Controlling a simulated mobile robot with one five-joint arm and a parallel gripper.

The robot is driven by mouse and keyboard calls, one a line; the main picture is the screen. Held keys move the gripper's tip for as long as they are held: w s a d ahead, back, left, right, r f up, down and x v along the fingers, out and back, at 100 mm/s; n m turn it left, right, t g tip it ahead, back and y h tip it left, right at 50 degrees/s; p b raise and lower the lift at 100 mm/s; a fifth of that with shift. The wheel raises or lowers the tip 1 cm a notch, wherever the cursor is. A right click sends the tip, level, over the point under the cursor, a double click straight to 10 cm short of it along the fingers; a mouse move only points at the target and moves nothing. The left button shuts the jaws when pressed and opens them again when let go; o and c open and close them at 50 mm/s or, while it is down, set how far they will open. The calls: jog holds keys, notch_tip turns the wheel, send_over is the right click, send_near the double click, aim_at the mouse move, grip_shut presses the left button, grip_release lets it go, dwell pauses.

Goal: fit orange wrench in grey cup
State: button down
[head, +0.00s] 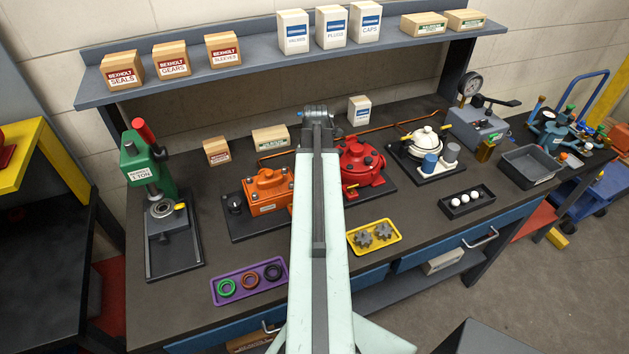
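A grey cup-like cylinder (452,152) stands beside a blue one (430,164) on the dark plate of the white-domed unit, right of the middle of the bench. I take it for the grey cup; whether it is hollow I cannot tell. I cannot make out an orange wrench. My arm rises from the bottom middle of the head view and ends at a dark joint over the bench. My gripper does not show; it may be hidden behind the arm.
An orange motor (268,190) and a red motor (363,166) flank my arm. A green press (150,170) stands left. A purple tray (250,296), yellow tray (398,236) and dark ball tray (488,205) lie in front. A grey bin (530,181) is right. A boxed shelf (260,58) overhangs the back.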

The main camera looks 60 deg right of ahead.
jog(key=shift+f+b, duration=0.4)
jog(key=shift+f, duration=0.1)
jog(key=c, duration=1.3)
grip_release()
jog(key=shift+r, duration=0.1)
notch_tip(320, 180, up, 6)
jog(key=p, duration=0.6)
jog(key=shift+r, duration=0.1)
